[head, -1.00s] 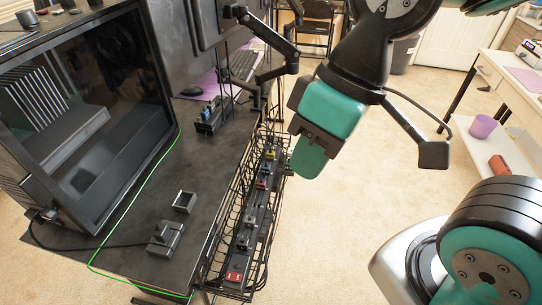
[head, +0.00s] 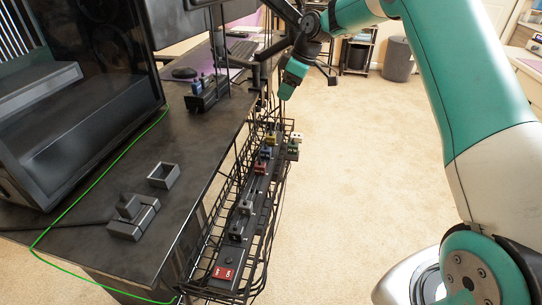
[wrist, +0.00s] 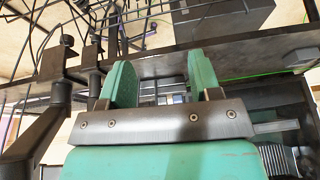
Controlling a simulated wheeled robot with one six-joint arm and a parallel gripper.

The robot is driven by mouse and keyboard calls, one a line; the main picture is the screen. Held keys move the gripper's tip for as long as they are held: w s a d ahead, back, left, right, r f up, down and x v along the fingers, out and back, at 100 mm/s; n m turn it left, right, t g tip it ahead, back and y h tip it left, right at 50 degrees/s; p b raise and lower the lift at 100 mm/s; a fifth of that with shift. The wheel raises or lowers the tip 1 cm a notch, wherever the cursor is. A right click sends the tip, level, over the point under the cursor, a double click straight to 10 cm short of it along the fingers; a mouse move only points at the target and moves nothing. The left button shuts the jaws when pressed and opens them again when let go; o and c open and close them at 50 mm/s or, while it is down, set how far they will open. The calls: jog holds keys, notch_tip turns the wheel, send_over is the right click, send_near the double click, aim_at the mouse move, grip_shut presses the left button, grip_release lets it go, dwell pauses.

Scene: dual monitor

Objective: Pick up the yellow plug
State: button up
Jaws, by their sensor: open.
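The yellow plug (head: 271,138) is small and sits near the far end of a black power strip (head: 240,226) in the wire basket (head: 211,243) along the desk's side. A blue plug (head: 265,152) and a red plug (head: 260,167) are just nearer than it on the strip. A green plug (head: 291,152) and a white plug (head: 297,137) are to its right. My gripper (head: 286,92) is above and beyond the yellow plug, apart from it. In the wrist view my gripper (wrist: 160,82) has its two green fingers spread with nothing held. I cannot make out the yellow plug there.
The black desk (head: 93,206) bears a computer case, a grey adapter (head: 133,216) and a second strip with plugs (head: 208,92). A dark monitor arm stands close behind my gripper. Thin wires rise by the basket.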

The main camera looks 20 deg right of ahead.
notch_tip(320, 180, down, 4)
jog(key=w+d, duration=0.2)
jog(key=b, duration=0.2)
send_over(271, 135)
jog(key=s+d, duration=0.1)
jog(key=d, duration=0.1)
jog(key=f, duration=1)
jog(key=shift+s+a, duration=0.2)
jog(key=shift+b+x, duration=0.7)
jog(key=shift+x, duration=2.3)
jog(key=shift+w+d, duration=0.1)
jog(key=shift+c, duration=0.4)
jog(key=c, duration=0.9)
